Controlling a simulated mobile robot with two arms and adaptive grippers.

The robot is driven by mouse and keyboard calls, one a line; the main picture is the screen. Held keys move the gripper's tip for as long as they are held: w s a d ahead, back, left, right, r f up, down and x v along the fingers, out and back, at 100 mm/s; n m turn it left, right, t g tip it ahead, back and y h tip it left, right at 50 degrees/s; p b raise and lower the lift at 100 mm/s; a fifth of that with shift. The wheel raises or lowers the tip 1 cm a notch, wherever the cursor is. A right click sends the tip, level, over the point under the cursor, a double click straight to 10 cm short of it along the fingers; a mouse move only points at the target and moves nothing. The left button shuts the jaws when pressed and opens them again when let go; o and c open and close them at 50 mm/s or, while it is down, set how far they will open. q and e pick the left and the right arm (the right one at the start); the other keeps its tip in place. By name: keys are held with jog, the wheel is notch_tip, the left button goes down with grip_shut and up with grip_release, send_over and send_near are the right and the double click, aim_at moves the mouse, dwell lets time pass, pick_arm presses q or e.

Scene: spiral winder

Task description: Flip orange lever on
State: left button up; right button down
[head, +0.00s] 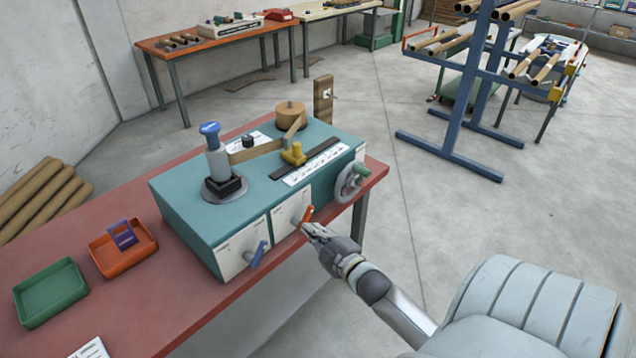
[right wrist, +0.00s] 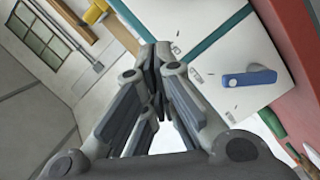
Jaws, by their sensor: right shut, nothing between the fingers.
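The orange lever (head: 307,214) is on a white plate on the front of the teal machine (head: 190,205), near its right end. It points up and slightly right. My right gripper (head: 308,228) is shut and empty, its fingertips right at or just below the lever; I cannot tell whether they touch. In the right wrist view the fingertips (right wrist: 158,55) are closed in front of the machine's white plates, and the orange lever is hidden. A blue lever (head: 257,254) on the left plate also shows in the right wrist view (right wrist: 249,78). My left gripper is not in view.
A grey handwheel (head: 352,182) sticks out at the machine's right end. On the red table (head: 150,290) are an orange tray (head: 150,250) and a green tray (head: 50,318) at left. The floor to the right is open up to a blue rack (head: 455,150).

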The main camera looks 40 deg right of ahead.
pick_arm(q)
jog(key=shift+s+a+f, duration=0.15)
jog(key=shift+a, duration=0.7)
pick_arm(e)
jog(key=shift+s, duration=0.7)
jog(key=shift+a+r, duration=0.1)
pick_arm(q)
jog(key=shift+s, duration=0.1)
